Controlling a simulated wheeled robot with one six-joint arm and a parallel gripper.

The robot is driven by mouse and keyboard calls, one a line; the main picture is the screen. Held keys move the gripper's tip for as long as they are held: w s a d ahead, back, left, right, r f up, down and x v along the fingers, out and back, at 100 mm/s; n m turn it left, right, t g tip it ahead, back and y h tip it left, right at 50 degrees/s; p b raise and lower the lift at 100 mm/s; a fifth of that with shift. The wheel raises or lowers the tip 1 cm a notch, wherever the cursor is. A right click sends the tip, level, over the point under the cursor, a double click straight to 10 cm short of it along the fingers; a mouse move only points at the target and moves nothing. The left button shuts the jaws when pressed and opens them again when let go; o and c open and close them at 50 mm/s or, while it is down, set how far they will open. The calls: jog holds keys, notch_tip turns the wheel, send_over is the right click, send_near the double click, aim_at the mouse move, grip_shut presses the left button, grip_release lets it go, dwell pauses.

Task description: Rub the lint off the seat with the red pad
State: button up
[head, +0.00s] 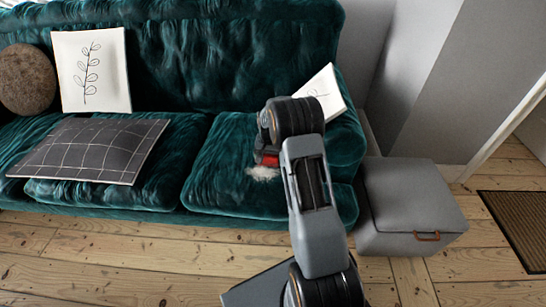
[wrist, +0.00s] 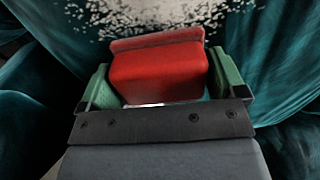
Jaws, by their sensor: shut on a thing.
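The red pad (wrist: 160,72) is held between the green fingers of my gripper (wrist: 160,85) in the wrist view. In the head view the red pad (head: 266,159) shows low over the right seat cushion of the teal sofa (head: 215,170), partly hidden by my arm. The pale lint (head: 262,173) lies on that cushion just in front of the pad. In the wrist view the lint (wrist: 150,18) is a patch of white specks beyond the pad's far edge. I cannot tell whether the pad touches the seat.
A dark checked cushion (head: 90,150) lies on the left seat. A white leaf-print cushion (head: 92,70) and a round brown cushion (head: 27,79) lean on the backrest. Another white cushion (head: 325,92) is at the right arm. A grey storage box (head: 405,200) stands right of the sofa.

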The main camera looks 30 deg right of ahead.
aim_at(260, 173)
jog(key=shift+s+a+r+p, duration=0.1)
jog(key=shift+s+a+p, duration=0.2)
jog(key=shift+s+a, duration=0.5)
jog(key=shift+s+a+f+p, duration=0.1)
jog(key=shift+s+a+p, duration=0.3)
jog(key=shift+s, duration=0.75)
jog(key=shift+s+a+r+p, duration=0.1)
jog(key=shift+s+a+p, duration=0.1)
jog(key=shift+s+a, duration=1.15)
jog(key=shift+s, duration=0.4)
jog(key=shift+s+a, duration=0.45)
jog(key=shift+s, duration=0.4)
jog(key=shift+w+a+p, duration=0.35)
jog(key=shift+w+a, duration=0.4)
jog(key=shift+a, duration=0.3)
jog(key=shift+w+d+f, duration=0.1)
jog(key=shift+w+d, duration=0.5)
jog(key=shift+w, duration=0.35)
jog(key=shift+w+d+f, duration=0.1)
jog(key=shift+w+d, duration=0.5)
jog(key=shift+w, duration=0.3)
jog(key=shift+w+d+r+b, duration=0.1)
jog(key=shift+w+d, duration=0.45)
jog(key=shift+w, duration=0.3)
jog(key=shift+w+d+b, duration=0.1)
jog(key=shift+w+d, duration=0.4)
jog(key=shift+w, duration=0.4)
jog(key=shift+w+d+r+b, duration=0.1)
jog(key=shift+w+d, duration=0.45)
jog(key=shift+w, duration=0.3)
